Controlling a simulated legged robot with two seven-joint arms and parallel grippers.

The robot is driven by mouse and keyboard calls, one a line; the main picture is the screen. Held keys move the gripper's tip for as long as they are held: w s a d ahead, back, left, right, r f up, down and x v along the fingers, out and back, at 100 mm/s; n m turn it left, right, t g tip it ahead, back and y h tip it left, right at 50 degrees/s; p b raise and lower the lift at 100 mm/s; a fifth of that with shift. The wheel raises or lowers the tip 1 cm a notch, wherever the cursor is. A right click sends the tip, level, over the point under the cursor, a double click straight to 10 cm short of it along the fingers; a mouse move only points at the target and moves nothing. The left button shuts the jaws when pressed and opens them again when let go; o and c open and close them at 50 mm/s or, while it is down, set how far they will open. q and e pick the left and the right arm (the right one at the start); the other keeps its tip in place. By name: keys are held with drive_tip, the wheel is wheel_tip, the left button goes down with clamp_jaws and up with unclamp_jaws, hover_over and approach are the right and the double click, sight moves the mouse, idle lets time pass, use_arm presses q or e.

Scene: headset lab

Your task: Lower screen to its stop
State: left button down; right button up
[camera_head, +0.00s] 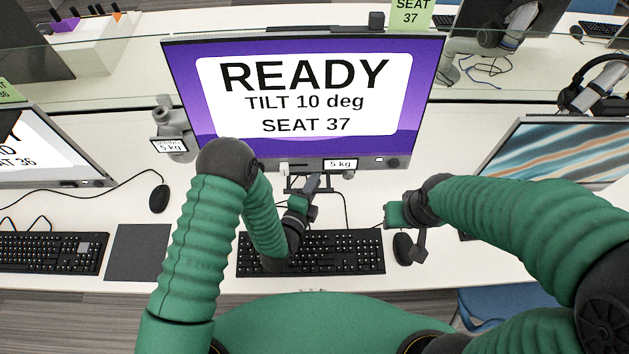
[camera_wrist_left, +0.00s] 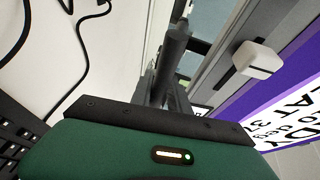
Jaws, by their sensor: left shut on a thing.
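The screen (camera_head: 303,148) of seat 37 stands upright at the middle back of the desk, reading "READY", "TILT 10 deg" and "SEAT 37". Its lower bezel carries a "5 kg" label (camera_head: 340,164) and a small white block, which also shows in the left wrist view (camera_wrist_left: 258,58). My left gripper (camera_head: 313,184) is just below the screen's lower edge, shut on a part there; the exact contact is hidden. A grey bar (camera_wrist_left: 176,42) shows at the jaws in the left wrist view. My right gripper (camera_head: 392,214) is above the desk, apart from the screen; its jaws are unclear.
A keyboard (camera_head: 310,252) and a mouse (camera_head: 403,249) lie in front of the screen. A grey arm with a "5 kg" label (camera_head: 170,145) stands at its left. Neighbouring screens stand left (camera_head: 50,145) and right (camera_head: 560,150). A glass divider runs behind.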

use_arm(q)
drive_tip(key=shift+a+f, duration=0.25)
drive_tip(key=shift+a, duration=0.1)
wheel_tip(320, 180, down, 9)
drive_tip(key=b, duration=0.7)
drive_tip(key=shift+r, duration=0.45)
drive_tip(key=c, duration=1.5)
unclamp_jaws()
drive_tip(key=shift+o, duration=0.5)
drive_tip(key=shift+a+r, duration=0.1)
drive_tip(key=shift+a, duration=0.05)
